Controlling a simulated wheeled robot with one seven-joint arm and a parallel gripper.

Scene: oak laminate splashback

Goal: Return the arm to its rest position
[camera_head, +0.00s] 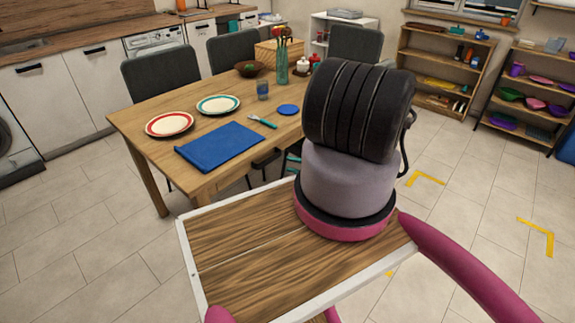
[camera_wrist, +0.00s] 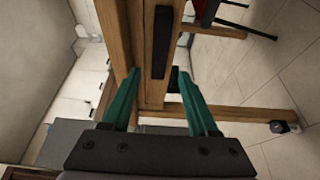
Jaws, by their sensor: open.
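My arm rises in front of the dining table in the head view, its thick dark and grey links covering part of the view. My gripper (camera_wrist: 157,72) shows in the wrist view with its two green fingers apart and nothing held between them. Beyond the fingers are wooden beams (camera_wrist: 115,30) and a dark block (camera_wrist: 161,42); how far off they are I cannot tell. In the head view the gripper is mostly hidden behind the arm, with only a bit of teal showing at its left.
The wooden dining table (camera_head: 150,120) holds a red-rimmed plate (camera_head: 169,124), a teal-rimmed plate (camera_head: 218,105), a blue placemat (camera_head: 219,147), and a glass (camera_head: 263,90). Dark chairs (camera_head: 160,75) stand behind it. Shelves (camera_head: 440,60) stand at the back right. Tiled floor (camera_head: 70,230) is clear at left.

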